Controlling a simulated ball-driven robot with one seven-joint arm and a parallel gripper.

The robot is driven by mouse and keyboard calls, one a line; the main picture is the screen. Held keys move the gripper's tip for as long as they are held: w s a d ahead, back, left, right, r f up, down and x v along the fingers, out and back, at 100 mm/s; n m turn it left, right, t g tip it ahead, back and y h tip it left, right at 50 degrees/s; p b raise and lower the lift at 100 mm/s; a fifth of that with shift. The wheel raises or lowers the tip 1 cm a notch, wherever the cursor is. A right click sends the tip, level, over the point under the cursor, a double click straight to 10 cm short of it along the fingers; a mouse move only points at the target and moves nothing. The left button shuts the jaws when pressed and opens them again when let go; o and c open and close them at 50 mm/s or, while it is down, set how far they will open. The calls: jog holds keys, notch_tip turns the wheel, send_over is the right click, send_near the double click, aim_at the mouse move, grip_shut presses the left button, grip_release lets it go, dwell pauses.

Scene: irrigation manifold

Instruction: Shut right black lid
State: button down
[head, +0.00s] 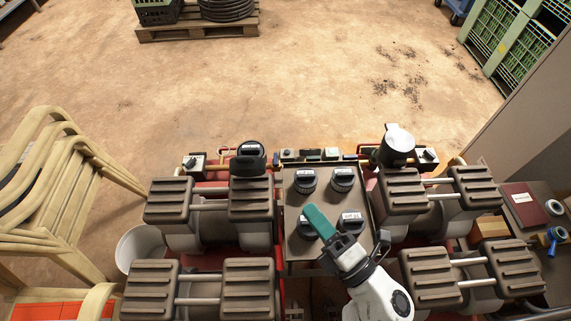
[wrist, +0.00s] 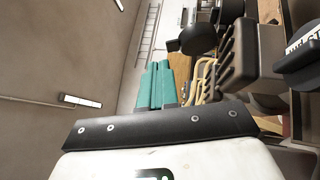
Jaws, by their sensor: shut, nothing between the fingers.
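Dark round parts, likely of this housing, show in the wrist view (wrist: 198,40). My gripper (head: 318,218) with teal fingers is shut and empty over the central panel, left of and nearer than the right lid. The fingers also show in the wrist view (wrist: 162,84).
Several black labelled knobs (head: 305,180) sit on the central panel (head: 290,207) beneath my gripper. Ribbed brown blocks (head: 403,188) flank it. Stacked chairs (head: 70,170) and a white bucket (head: 140,246) stand left. A side table with a red book (head: 524,204) is right.

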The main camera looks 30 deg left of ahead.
jog(key=s+a+f+n+g+y, duration=0.1)
jog(key=s+a+f+n+g, duration=0.1)
jog(key=n+g, duration=0.1)
jog(key=p, duration=0.1)
send_near(247, 160)
jog(key=shift+g, duration=0.3)
jog(key=a, duration=0.1)
jog(key=s+a, duration=0.2)
jog(key=a, duration=0.1)
jog(key=shift+r, duration=0.15)
jog(key=shift+w+a+r+p, duration=0.15)
jog(key=shift+w+a+r, duration=0.1)
jog(key=shift+w, duration=0.3)
jog(key=shift+w+a+r+p, duration=0.15)
jog(key=shift+w+a, duration=0.1)
jog(key=shift+w, duration=0.35)
jog(key=shift+w+a+r, duration=0.1)
jog(key=shift+w+a, duration=0.2)
jog(key=shift+w, duration=0.25)
jog(key=shift+r, duration=0.1)
